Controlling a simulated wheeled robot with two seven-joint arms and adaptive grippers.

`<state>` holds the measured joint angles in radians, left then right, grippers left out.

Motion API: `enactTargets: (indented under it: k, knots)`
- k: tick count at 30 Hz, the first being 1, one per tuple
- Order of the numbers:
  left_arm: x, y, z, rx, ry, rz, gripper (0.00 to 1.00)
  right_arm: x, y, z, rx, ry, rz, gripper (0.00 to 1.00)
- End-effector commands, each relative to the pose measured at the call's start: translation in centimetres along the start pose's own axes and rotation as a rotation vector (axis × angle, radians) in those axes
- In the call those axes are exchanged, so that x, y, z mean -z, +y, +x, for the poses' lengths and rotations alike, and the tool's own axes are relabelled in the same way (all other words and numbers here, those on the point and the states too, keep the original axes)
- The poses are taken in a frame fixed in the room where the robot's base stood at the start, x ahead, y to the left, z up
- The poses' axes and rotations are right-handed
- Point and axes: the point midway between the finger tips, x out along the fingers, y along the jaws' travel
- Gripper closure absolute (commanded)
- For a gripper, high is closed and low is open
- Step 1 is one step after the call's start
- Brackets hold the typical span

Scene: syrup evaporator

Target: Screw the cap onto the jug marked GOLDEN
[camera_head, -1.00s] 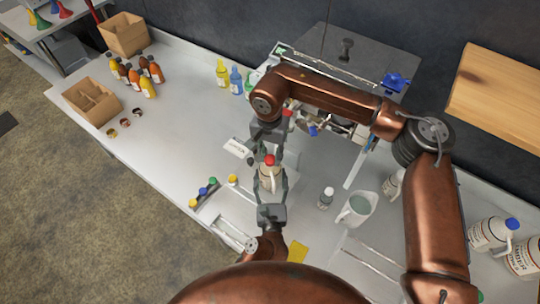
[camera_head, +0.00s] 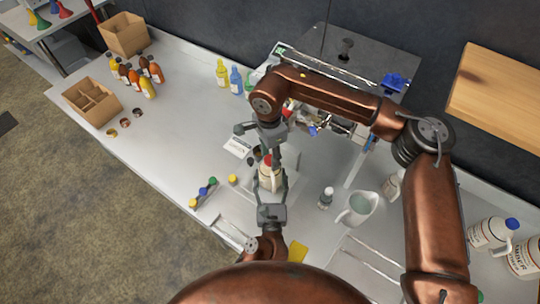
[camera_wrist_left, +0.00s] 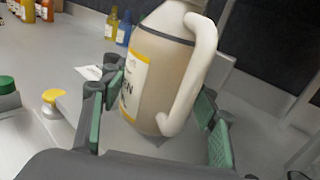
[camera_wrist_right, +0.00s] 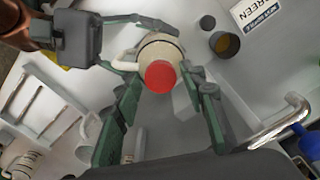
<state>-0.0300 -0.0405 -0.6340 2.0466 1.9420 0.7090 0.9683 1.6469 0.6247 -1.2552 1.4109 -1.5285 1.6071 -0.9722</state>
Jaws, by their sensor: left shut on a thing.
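The cream jug (camera_head: 268,180) stands upright on the bench; its label in the left wrist view (camera_wrist_left: 135,80) is partly hidden, with an ending like "EN" showing. A red cap (camera_wrist_right: 160,76) sits on top of the jug's neck; how tightly it is seated I cannot tell. My left gripper (camera_wrist_left: 160,125) is shut on the jug's body, one finger on each side, also seen in the right wrist view. My right gripper (camera_wrist_right: 163,125) is open above the jug, its fingers spread apart with the cap between and beyond them.
A white sign card (camera_head: 238,147) lies left of the jug. A clear pitcher (camera_head: 357,209) and small bottle (camera_head: 326,197) stand right. Bottles and cardboard boxes (camera_head: 92,102) are at far left.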

Motion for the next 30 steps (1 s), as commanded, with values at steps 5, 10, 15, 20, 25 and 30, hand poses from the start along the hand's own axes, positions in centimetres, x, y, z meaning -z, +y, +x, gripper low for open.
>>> enactTargets:
  k: [5,10,15,20,25,30]
  knots:
    - [0.1,0.1,0.0,-0.001,0.001,0.001,1.00,0.0,0.0,0.0,0.000,-0.001,-0.001,0.55]
    - [0.1,0.1,0.0,-0.001,0.001,0.002,1.00,0.0,0.0,-0.1,0.001,-0.001,-0.001,0.55]
    - [0.1,0.1,0.0,-0.001,0.001,0.002,1.00,0.0,-0.1,-1.3,0.003,0.000,-0.001,0.55]
    - [0.1,0.1,0.0,-0.001,0.001,0.002,1.00,0.0,-0.1,-3.4,0.003,0.000,-0.001,0.55]
    - [0.1,0.1,0.0,-0.001,0.001,0.002,1.00,0.0,0.0,-4.5,0.001,0.000,-0.001,0.55]
    - [0.1,0.1,0.0,-0.001,0.001,0.001,1.00,0.0,0.0,-4.5,0.001,-0.001,-0.001,0.55]
